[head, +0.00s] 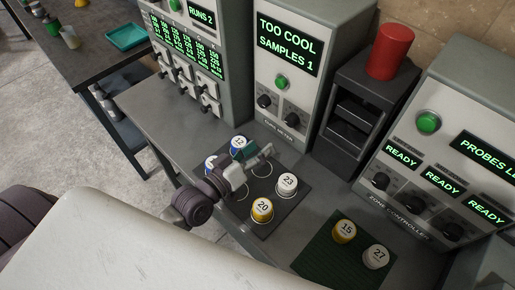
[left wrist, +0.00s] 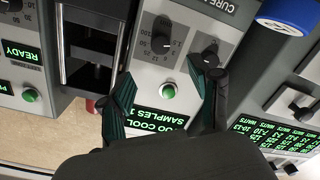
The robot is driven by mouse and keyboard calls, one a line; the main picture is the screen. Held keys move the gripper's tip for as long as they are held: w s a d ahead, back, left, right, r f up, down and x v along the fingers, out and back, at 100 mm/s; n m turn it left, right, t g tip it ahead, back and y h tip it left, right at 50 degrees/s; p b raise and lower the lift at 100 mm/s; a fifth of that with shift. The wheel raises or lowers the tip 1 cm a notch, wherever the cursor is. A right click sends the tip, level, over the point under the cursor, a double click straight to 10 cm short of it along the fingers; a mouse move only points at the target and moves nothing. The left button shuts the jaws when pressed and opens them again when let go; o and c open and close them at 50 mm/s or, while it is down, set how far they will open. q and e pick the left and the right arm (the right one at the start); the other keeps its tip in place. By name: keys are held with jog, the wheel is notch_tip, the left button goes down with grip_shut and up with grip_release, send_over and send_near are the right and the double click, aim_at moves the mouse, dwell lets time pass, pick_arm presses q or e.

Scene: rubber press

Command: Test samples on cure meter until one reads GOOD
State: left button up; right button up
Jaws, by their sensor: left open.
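The cure meter (head: 285,75) stands at the back middle. Its display reads TOO COOL, SAMPLES 1, and its green button (head: 282,83) sits below. My left gripper (head: 264,152) is open and empty above the dark mat (head: 243,214), in front of the meter. In the left wrist view its open fingers (left wrist: 160,76) frame the meter's button (left wrist: 168,91), seen upside down. On the dark mat stand blue-banded sample 12 (head: 239,144), another blue sample (head: 211,161) partly behind my arm, white 23 (head: 287,185) and yellow 20 (head: 262,209). My right gripper is not in view.
Yellow sample 15 (head: 344,231) and white 27 (head: 376,256) stand on a green mat (head: 325,257). The zone controller (head: 420,170) shows READY several times. A dark rack (head: 357,105) bears a red cylinder (head: 391,51). A panel reading RUNS 2 (head: 201,17) stands left of the meter.

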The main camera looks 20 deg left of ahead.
pick_arm(q)
jog(key=shift+a+m, duration=0.15)
jog(key=shift+m, duration=0.15)
jog(key=c, duration=0.5)
jog(key=shift+w+a+r+m+b, duration=0.15)
jog(key=shift+a+m+b, duration=0.25)
jog(key=shift+m, duration=0.3)
jog(key=c, duration=0.3)
jog(key=a+r+m+b, duration=0.1)
jog(key=m, duration=0.2)
jog(key=a+r+m+b, duration=0.1)
jog(key=m, duration=0.2)
jog(key=a+r+m+b, duration=0.1)
jog(key=m, duration=0.1)
jog(key=shift+w+r+m, duration=0.1)
jog(key=shift+w+m, duration=0.1)
jog(key=shift+m, duration=0.2)
grip_shut()
notch_tip(320, 180, up, 6)
jog(key=s+a+m+b, duration=0.1)
jog(key=m+b, duration=0.3)
jog(key=m, duration=1)
jog(key=shift+a+m+t+h, duration=0.3)
jog(key=shift+a, duration=0.35)
jog(key=shift+s, duration=0.1)
